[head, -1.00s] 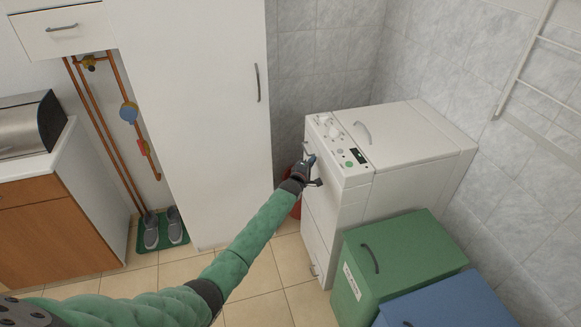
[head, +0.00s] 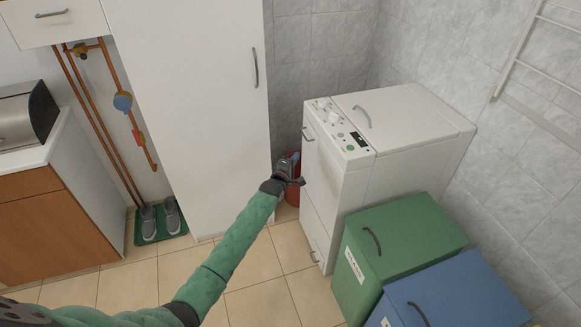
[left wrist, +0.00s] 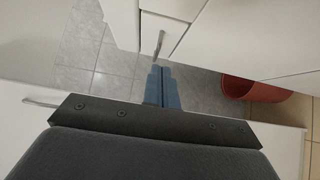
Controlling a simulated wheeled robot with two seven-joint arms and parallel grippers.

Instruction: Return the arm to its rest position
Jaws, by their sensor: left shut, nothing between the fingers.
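My left arm, in a green sleeve, reaches from the lower left of the head view. My left gripper (head: 293,166) is beside the front left of the white washing machine (head: 345,185), apart from it. In the left wrist view its blue fingers (left wrist: 162,88) are closed together with nothing between them. My right gripper is not in view.
A white cabinet (head: 190,110) stands left of the gripper. A red bin (head: 292,194) is partly hidden behind the gripper. A green box (head: 405,245) and a blue box (head: 460,290) stand at the lower right. Tiled floor (head: 250,265) is clear below the arm.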

